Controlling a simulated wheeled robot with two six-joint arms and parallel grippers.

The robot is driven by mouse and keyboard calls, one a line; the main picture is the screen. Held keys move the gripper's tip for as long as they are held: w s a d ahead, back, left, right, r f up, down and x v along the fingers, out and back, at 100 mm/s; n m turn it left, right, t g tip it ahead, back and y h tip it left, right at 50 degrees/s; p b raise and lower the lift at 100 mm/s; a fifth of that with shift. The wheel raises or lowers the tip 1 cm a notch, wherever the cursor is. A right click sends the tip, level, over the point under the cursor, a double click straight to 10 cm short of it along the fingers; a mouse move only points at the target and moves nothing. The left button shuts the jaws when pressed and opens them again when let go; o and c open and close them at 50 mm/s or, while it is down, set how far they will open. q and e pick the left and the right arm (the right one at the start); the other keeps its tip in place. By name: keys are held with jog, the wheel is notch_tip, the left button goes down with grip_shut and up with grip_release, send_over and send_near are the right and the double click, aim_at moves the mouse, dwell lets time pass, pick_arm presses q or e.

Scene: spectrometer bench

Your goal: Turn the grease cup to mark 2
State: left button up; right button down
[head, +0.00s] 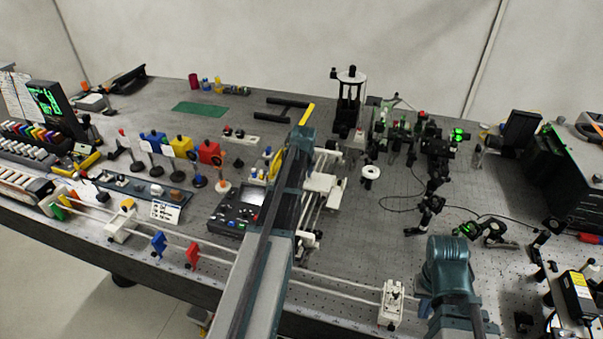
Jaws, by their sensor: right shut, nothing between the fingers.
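I cannot make out for sure which part is the grease cup, and no mark 2 is readable. A white ring-shaped part with a dark centre (370,172) stands on the bench right of the middle. My right arm (447,266) is in the lower right, short of both and beside a white knobbed block (391,303). Its gripper is shut and empty, and its fingertips are mostly hidden. My left arm (290,185) reaches across the middle; its fingers cannot be made out.
Optical mounts (435,145) and cables crowd the right half. A dark instrument box (575,170) stands at the far right. A front rail (335,285) carries blocks. A control box with a screen (240,208) sits left of my left arm. Bare bench lies around the white ring.

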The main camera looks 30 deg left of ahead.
pick_arm(q)
jog(key=shift+r, duration=0.15)
pick_arm(e)
jog(key=shift+r, duration=0.15)
pick_arm(q)
jog(key=shift+s+d+r+p, duration=0.1)
jog(key=shift+s+r+p, duration=0.15)
jog(key=shift+r+p, duration=0.4)
jog(key=s+d, duration=0.6)
jog(key=s, duration=0.4)
jog(key=shift+d+f, duration=0.25)
jog(key=shift+d, duration=0.15)
pick_arm(e)
jog(key=shift+r, duration=0.35)
